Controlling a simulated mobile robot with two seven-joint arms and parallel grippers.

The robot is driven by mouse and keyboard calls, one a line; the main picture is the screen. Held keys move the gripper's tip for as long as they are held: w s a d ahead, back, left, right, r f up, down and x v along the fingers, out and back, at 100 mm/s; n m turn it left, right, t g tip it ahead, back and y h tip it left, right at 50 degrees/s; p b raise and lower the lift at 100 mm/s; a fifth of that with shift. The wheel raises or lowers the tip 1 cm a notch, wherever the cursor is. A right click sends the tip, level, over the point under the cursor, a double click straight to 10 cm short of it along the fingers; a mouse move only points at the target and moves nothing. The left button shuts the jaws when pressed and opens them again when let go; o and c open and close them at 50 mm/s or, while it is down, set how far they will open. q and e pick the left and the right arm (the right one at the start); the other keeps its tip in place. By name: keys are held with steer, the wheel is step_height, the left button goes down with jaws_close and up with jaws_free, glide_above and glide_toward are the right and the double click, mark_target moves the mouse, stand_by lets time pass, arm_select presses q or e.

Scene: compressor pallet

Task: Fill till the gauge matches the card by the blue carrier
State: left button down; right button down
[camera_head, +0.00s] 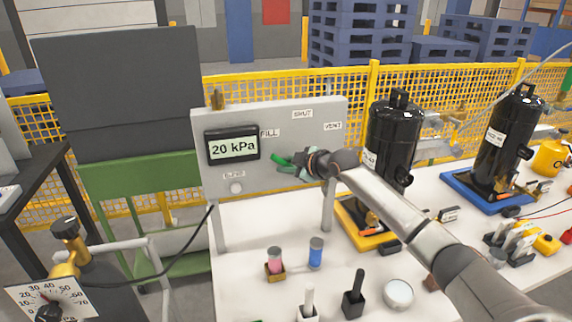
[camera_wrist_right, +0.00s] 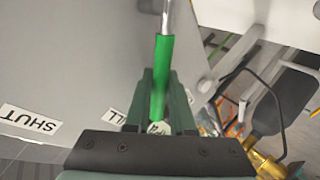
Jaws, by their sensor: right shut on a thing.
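The grey panel (camera_head: 285,178) carries a digital gauge (camera_head: 233,147) that reads 20 kPa, with labels SHUT, FILL and VENT. My right gripper (camera_head: 300,163) is at the panel between the FILL and VENT labels, shut on the green lever handle (camera_head: 279,160). The blue carrier (camera_head: 487,197) at the right holds a black compressor (camera_head: 506,140). My left gripper is out of view.
A yellow carrier (camera_head: 368,240) holds another black compressor (camera_head: 394,135). Pink and blue cylinders (camera_head: 316,252), black-handled tools (camera_head: 354,295) and a round white dish (camera_head: 398,293) stand on the front of the white table (camera_head: 240,270).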

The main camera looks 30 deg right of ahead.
steer(key=c, duration=1)
jaws_free()
steer(key=shift+c, duration=0.2)
steer(key=shift+s, duration=0.1)
steer(key=b+v, duration=0.1)
steer(key=v, duration=1.1)
steer(key=shift+b, duration=0.4)
steer(key=shift+s+r, duration=0.1)
steer(key=shift+s, duration=0.05)
